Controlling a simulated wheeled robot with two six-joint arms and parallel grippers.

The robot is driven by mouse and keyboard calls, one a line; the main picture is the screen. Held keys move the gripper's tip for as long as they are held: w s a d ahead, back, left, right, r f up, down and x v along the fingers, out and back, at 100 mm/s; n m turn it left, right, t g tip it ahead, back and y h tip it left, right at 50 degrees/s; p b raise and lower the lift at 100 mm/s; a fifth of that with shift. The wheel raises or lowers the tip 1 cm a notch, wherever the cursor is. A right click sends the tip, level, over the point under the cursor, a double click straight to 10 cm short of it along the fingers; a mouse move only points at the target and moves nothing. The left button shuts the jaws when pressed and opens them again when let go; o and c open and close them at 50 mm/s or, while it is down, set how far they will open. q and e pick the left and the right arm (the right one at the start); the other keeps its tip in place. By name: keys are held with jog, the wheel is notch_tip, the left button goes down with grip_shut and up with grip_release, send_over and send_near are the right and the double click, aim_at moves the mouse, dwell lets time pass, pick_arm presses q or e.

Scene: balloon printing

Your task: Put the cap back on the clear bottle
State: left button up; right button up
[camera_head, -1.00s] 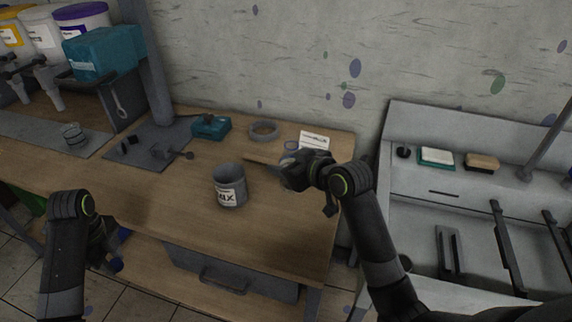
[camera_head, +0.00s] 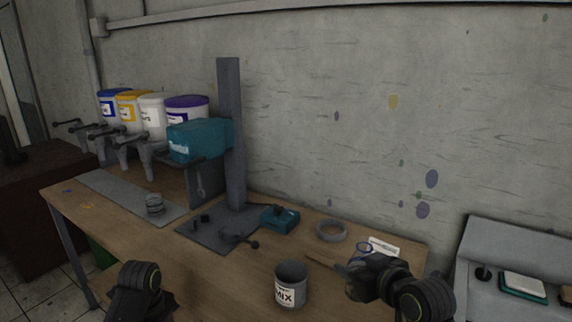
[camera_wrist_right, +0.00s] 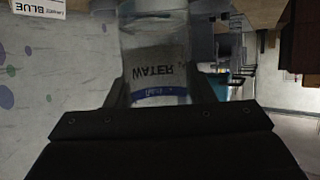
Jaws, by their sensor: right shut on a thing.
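The clear bottle (camera_wrist_right: 158,48) shows in the right wrist view, with a WATER label that reads upside down and a blue band. My right gripper (camera_wrist_right: 162,92) is shut on it, one finger on each side. In the head view my right gripper (camera_head: 354,283) is over the right part of the workbench, right of the MIX can, and the bottle is hidden there. The bottle's mouth is out of sight. I cannot pick out the cap for sure in either view. Only a dark joint of my left arm shows at the lower left; its fingers are out of view.
The grey MIX can (camera_head: 290,285) stands on the wooden workbench (camera_head: 215,275). A grey ring (camera_head: 331,231), a teal box (camera_head: 280,218), a thin blue ring (camera_head: 364,247) and a white card (camera_head: 384,246) lie behind. A grey sink unit (camera_head: 490,240) is at right.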

jog(key=s+d+r+m+t+h, duration=0.1)
jog(key=s+d+r+m+h, duration=0.2)
jog(key=s+r, duration=0.4)
jog(key=shift+s+d+r+m+h, duration=0.15)
jog(key=shift+s+r+m+h, duration=0.15)
jog(key=shift+r+m+h, duration=0.55)
jog(key=shift+f, duration=0.3)
jog(key=s+a+f+n+g+y, duration=0.3)
jog(key=a+f+n+g+y, duration=0.3)
jog(key=f, duration=0.4)
jog(key=s+a+f+n+g+y, duration=0.4)
jog(key=a+f+n+g+y, duration=0.2)
jog(key=n, duration=0.5)
jog(key=shift+a+f+y, duration=0.55)
jog(key=shift+a+f, duration=0.85)
jog(key=shift+f, duration=0.5)
jog(key=shift+w+n, duration=0.1)
jog(key=shift+n, duration=0.15)
